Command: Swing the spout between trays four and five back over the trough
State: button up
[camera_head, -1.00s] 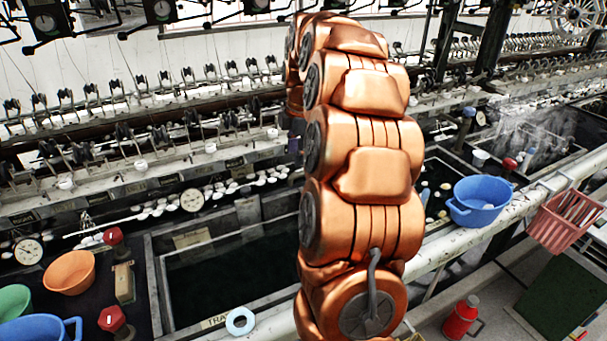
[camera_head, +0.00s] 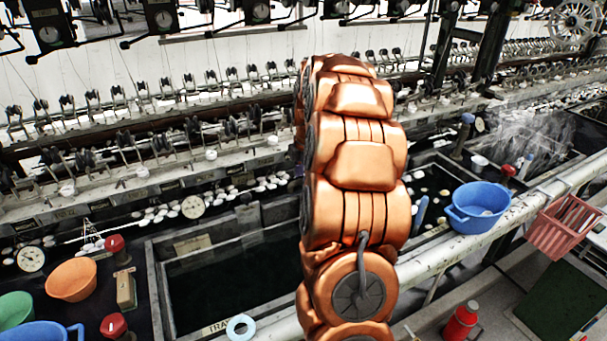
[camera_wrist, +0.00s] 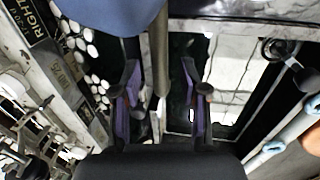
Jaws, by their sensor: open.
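In the wrist view, my gripper (camera_wrist: 163,100) is open, its two purple-padded fingers apart. A thin grey-brown pipe (camera_wrist: 161,45), which looks like the spout, runs down between the fingers from the top edge. I cannot tell whether either finger touches it. A large blue rounded part (camera_wrist: 112,12) lies beside the pipe at the top and hides what is behind it. A dark water-filled tray (camera_wrist: 178,75) shows behind the fingers. In the head view, my copper arm hides the gripper and the spout. A dark tray (camera_head: 157,290) lies left of my arm.
White cocoons (camera_wrist: 85,40) lie in a strip at the left of the wrist view. In the head view, a blue basin (camera_head: 478,207) and a red basket (camera_head: 565,225) stand right of my arm. An orange bowl (camera_head: 72,279) and red knobs (camera_head: 114,243) are at the left.

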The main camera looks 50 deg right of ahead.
jog(key=shift+c, duration=0.2)
grip_shut()
dwell(0.6)
